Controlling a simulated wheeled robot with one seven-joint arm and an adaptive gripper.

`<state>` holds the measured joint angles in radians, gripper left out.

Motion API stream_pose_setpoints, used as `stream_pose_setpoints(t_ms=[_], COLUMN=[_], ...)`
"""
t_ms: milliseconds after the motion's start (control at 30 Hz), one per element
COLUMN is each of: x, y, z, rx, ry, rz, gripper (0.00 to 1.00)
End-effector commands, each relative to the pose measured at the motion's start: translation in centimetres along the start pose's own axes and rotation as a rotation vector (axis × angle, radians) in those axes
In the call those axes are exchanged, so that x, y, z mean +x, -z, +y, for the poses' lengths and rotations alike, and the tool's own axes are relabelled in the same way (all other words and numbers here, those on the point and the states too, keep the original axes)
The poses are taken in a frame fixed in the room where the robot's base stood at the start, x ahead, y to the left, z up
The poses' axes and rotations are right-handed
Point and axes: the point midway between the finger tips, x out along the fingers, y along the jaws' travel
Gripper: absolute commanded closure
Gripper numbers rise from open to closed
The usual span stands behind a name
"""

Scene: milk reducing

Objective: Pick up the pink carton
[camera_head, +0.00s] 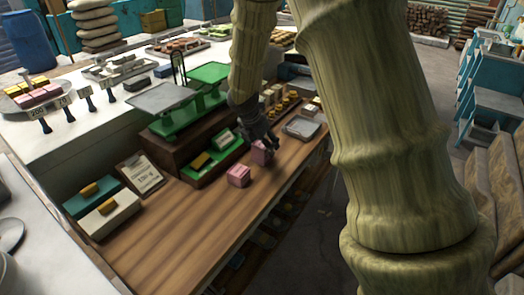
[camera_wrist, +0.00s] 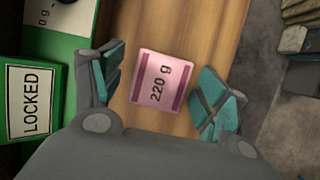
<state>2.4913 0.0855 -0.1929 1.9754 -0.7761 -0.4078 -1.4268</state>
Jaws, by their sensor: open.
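The fingers are open, one on each side, with a gap between each finger and the carton.
A green tray (camera_head: 212,165) and a green balance scale (camera_head: 190,118) stand left of the gripper. A green block labelled "LOCKED" (camera_wrist: 30,101) is close left of it in the wrist view. A grey tray (camera_head: 302,127) lies to the right. The near counter (camera_head: 180,235) is clear.

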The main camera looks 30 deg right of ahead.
Motion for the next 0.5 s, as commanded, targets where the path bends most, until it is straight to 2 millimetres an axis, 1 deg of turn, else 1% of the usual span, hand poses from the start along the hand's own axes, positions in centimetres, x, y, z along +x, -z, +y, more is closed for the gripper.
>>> stream_pose_setpoints(t_ms=[133, 367, 500], x=[0.52, 0.59, 0.58], y=[-0.02, -0.01, -0.02], z=[0.02, 0.02, 0.01], rx=[0.0, 0.0, 0.0], ry=[-0.001, -0.001, -0.001], rz=[-0.001, 0.0, 0.0], gripper=[0.26, 0.26, 0.51])
